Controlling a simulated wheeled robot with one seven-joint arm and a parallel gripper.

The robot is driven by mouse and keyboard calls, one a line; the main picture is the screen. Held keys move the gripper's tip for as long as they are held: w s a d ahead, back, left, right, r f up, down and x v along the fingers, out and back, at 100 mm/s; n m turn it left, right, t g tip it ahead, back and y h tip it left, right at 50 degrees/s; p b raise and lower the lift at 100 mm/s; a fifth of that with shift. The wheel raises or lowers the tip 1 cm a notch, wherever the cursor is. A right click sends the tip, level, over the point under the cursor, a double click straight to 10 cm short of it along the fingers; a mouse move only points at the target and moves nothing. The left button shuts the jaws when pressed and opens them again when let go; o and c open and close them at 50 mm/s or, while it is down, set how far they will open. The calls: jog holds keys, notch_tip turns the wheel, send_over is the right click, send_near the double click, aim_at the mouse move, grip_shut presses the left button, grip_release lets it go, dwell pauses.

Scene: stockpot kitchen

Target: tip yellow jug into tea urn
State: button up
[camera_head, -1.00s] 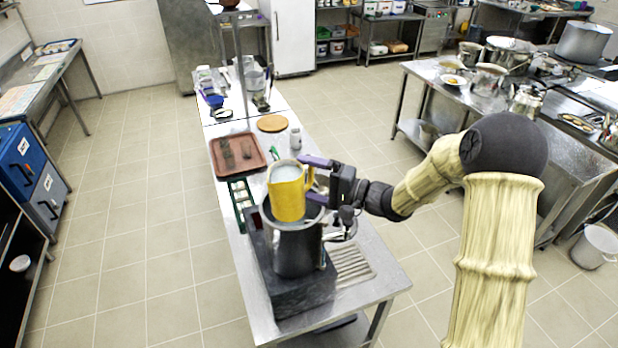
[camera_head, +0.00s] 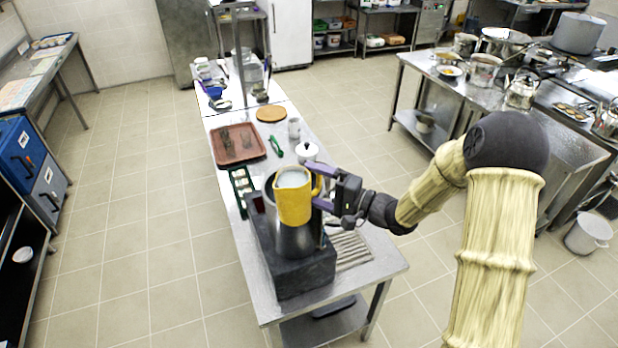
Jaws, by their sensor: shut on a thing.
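The yellow jug (camera_head: 294,204) is held over the tea urn, close to upright, with pale white contents showing in its mouth. My gripper (camera_head: 320,190) is shut on the jug's handle at its right side. The tea urn (camera_head: 296,243) is a dark metal pot standing on a black block on the steel table. Its open mouth is partly hidden behind the jug. I cannot tell whether the jug touches the urn's rim.
On the steel table (camera_head: 375,268), a white lid with a dark knob (camera_head: 307,152) lies behind my gripper. Farther back are a white mug (camera_head: 294,127), green tongs (camera_head: 276,145), a brown tray (camera_head: 256,150) and a round wooden board (camera_head: 271,114). A green rack (camera_head: 240,183) lies left of the urn.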

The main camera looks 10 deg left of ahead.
jog(key=s+d+f+m+t+h, duration=0.2)
jog(key=d+f+m+t+h, duration=0.4)
jog(key=d+f, duration=0.8)
jog(key=s+d+f+m+t+h, duration=0.3)
jog(key=d+f+m+t+h, duration=0.2)
jog(key=d+f+m+h, duration=0.3)
jog(key=d+f+h, duration=0.3)
jog(key=d+f, duration=0.4)
jog(key=d, duration=0.1)
jog(key=shift+d+f+t, duration=0.15)
jog(key=shift+f+t, duration=0.05)
jog(key=shift+t, duration=0.2)
jog(key=shift+s, duration=0.1)
notch_tip(320, 180, down, 17)
jog(key=b, duration=1.7)
jog(key=shift+w+r, duration=0.15)
jog(key=shift+w, duration=0.05)
jog(key=shift+d, duration=0.15)
